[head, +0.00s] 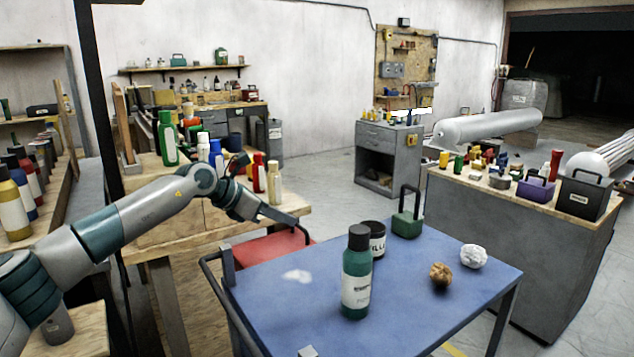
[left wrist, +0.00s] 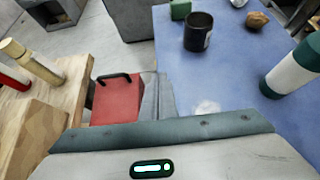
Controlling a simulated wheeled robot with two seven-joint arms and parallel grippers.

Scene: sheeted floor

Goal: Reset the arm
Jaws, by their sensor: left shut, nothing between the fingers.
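My left arm comes in from the left in the head view. Its gripper (head: 284,217) is at the arm's end, shut and empty, above the red box (head: 275,247) and the far left edge of the blue table (head: 290,300). The red box also shows in the left wrist view (left wrist: 117,103), between the wooden bench and the blue table. My right gripper is not in either view.
On the blue table stand a green bottle (head: 356,285), a black can (head: 374,240), a green block with a handle (head: 407,220), a brown lump (head: 440,274) and a white crumpled ball (head: 473,256). Wooden benches with bottles are at left; a grey cabinet (head: 530,240) stands right.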

